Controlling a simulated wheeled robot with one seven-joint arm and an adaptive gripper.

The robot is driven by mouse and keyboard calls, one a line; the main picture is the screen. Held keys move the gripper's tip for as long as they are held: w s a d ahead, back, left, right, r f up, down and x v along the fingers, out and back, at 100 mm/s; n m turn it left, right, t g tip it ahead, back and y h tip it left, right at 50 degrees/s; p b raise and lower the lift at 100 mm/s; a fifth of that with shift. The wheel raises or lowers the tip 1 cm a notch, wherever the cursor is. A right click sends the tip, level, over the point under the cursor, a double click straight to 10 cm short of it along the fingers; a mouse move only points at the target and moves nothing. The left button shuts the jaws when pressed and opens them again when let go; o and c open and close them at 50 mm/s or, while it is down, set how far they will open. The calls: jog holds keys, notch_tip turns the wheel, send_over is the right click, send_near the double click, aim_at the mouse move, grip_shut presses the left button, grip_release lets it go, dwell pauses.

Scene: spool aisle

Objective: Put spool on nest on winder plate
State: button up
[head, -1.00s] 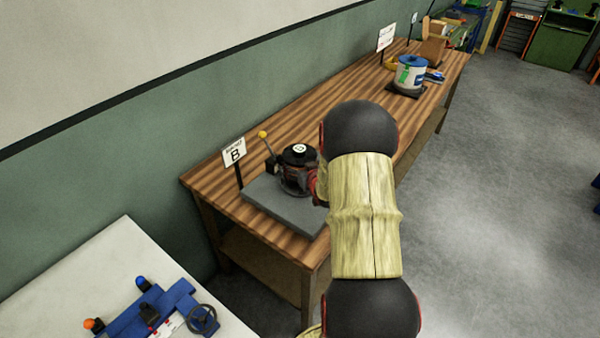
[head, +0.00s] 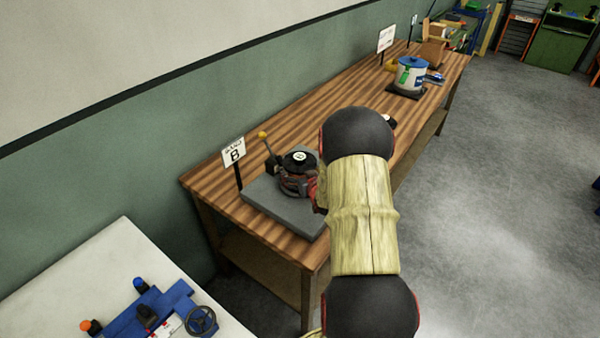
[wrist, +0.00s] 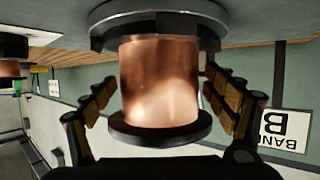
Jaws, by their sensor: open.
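The spool (wrist: 160,85) has a copper winding and dark flanges. In the head view its black top flange (head: 300,159) with a white label shows above the grey winder plate (head: 268,214). In the inverted wrist view, the spool's far end meets the round grey nest (wrist: 205,38); the exact seating is hidden. My gripper (wrist: 159,82) is open, with a finger on each side of the spool and a visible gap on the right. In the head view my gripper (head: 319,190) is partly hidden behind my arm.
A sign marked B (head: 233,152) and a yellow-knobbed lever (head: 266,142) stand by the plate. A white pot-like container (head: 410,75) stands farther along the wooden bench (head: 335,100). Another copper spool (wrist: 8,69) shows at the left of the wrist view. A white table (head: 90,270) holds a blue device.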

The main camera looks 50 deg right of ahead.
jog(key=shift+r, duration=0.15)
jog(key=shift+s+a+r, duration=0.1)
jog(key=shift+s+r, duration=0.05)
jog(key=shift+s, duration=0.1)
jog(key=p+v, duration=0.3)
jog(key=v, duration=0.8)
jog(key=w+a+r+n+g+y, duration=0.1)
jog(key=a+r+g, duration=0.1)
jog(key=a+r, duration=0.7)
jog(key=w+a+r+n+g+y, duration=0.1)
jog(key=a+r+n+y, duration=0.1)
jog(key=a+r, duration=0.65)
jog(key=s+a+r+n+g+y, duration=0.1)
jog(key=s+a+y, duration=0.1)
jog(key=s+a, duration=0.6)
jog(key=s+a+r+n+g+y, duration=0.1)
jog(key=s+a+r+g, duration=0.1)
jog(key=s+a, duration=0.7)
jog(key=a, duration=0.5)
jog(key=shift+a+n+y, duration=0.3)
jog(key=shift+a+y, duration=0.05)
jog(key=shift+y, duration=0.05)
